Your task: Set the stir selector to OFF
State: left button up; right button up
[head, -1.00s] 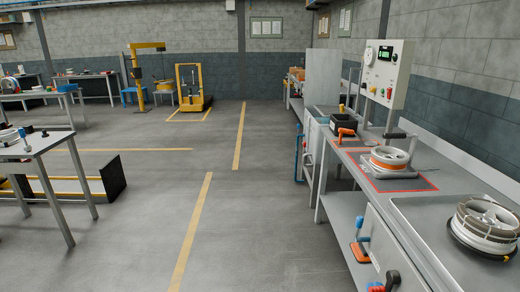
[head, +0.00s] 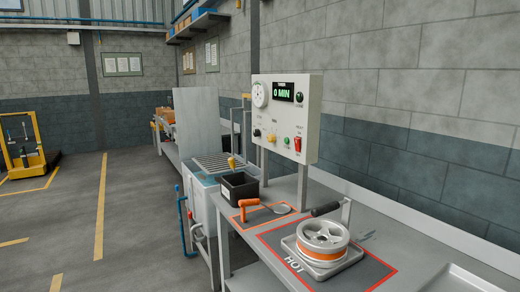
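A pale grey control panel (head: 286,117) stands on posts at the back of the bench, facing left toward me. It carries a round dial (head: 259,94), a green-lit display (head: 283,91) reading 0 MIN, a black knob (head: 257,133), a yellow knob (head: 271,138), a green button (head: 287,142) and a red switch (head: 298,144). The small labels are too blurred to read, so I cannot tell which control is the stir selector or where it is set. Neither of my grippers shows in the head view.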

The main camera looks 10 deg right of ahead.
aim_at(257, 132)
jog(key=i+z, duration=0.2)
jog(key=i+j, duration=0.4)
jog(key=i+j+z, duration=0.1)
jog(key=i+j, duration=0.3)
jog(key=j, duration=0.2)
jog(key=i+j, duration=0.35)
jog(key=j, duration=0.2)
